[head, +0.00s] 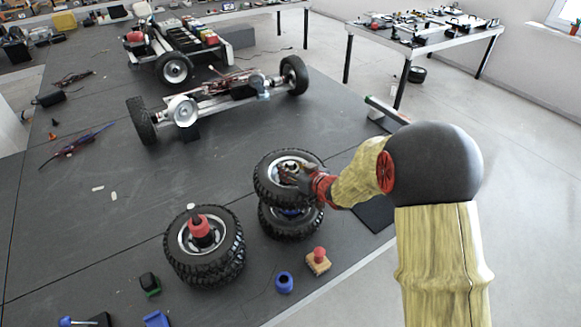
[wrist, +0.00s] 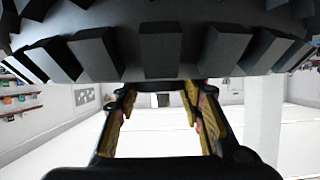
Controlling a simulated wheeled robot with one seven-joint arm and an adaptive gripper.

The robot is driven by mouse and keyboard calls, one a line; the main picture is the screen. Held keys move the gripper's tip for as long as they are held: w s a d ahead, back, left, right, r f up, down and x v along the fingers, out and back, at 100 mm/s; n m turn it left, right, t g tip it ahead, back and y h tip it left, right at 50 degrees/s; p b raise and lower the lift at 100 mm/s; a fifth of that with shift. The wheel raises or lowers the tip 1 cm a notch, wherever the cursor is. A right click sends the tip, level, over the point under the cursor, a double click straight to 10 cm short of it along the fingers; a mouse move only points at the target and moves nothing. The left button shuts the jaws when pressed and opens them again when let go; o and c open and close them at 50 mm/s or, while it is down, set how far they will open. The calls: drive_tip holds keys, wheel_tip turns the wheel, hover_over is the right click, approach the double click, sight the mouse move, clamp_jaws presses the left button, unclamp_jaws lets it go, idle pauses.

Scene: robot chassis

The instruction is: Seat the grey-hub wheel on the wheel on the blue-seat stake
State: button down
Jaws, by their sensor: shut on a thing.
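The grey-hub wheel (head: 266,192) is a black knobbly tyre with a silver-grey hub, held by my gripper (head: 290,172) at its hub. It is over the lower wheel (head: 291,229), set slightly to the left and back in the head view. A bit of blue, likely the blue seat (head: 290,211), shows between the two. The stake itself is hidden, and I cannot tell whether the tyres touch. In the wrist view the tyre (wrist: 160,45) fills the top, above the fingers (wrist: 160,100).
A stack of wheels (head: 205,262) with a red-topped stake (head: 200,229) stands to the left. A blue ring (head: 284,282) and a red knob on a wooden block (head: 318,261) lie in front. A wheeled chassis (head: 220,97) is behind. The table's right edge is close.

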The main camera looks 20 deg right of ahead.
sight(312, 203)
drive_tip(key=shift+w+f+b, duration=0.15)
drive_tip(key=shift+f+b, duration=2.95)
drive_tip(key=shift+f, duration=1.2)
drive_tip(key=shift+f+b, duration=0.35)
drive_tip(key=shift+f, duration=0.1)
drive_tip(key=shift+f, duration=0.45)
drive_tip(key=c, duration=1.1)
unclamp_jaws()
drive_tip(key=shift+f, duration=0.1)
drive_tip(key=shift+o, duration=0.2)
drive_tip(key=shift+s+f, duration=0.25)
drive_tip(key=shift+s, duration=0.05)
drive_tip(key=v, duration=1.2)
drive_tip(key=shift+w+r, duration=0.1)
drive_tip(key=shift+r, duration=0.15)
